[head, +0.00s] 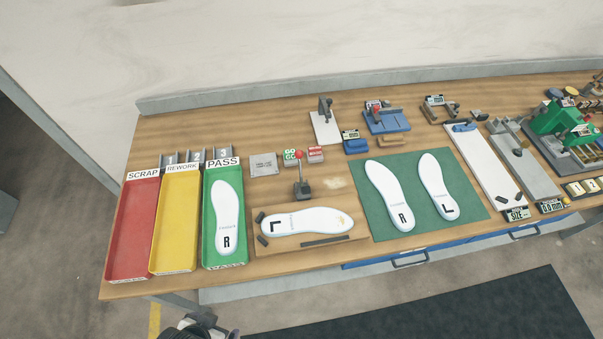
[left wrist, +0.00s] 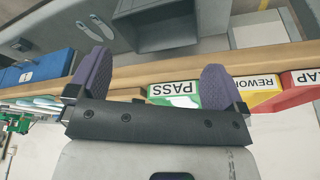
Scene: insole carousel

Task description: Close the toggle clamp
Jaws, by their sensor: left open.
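The toggle clamp (head: 302,188) stands at the back edge of a wooden fixture board (head: 350,234) in the head view. Its handle with a red knob points up. A white insole marked L (head: 300,221) lies on the board in front of the clamp. My left gripper (head: 205,325) shows only in part at the bottom edge of the head view, well in front of the bench and away from the clamp. In the left wrist view, its two purple fingers (left wrist: 156,80) are wide apart with nothing between them. The clamp is not seen in the left wrist view. My right gripper is not in view.
Red (head: 132,230), yellow (head: 175,225) and green (head: 208,250) trays stand at the left; the green one holds an R insole. A green mat (head: 458,200) with two insoles lies right of the fixture. Small blocks (head: 263,164) sit behind the clamp.

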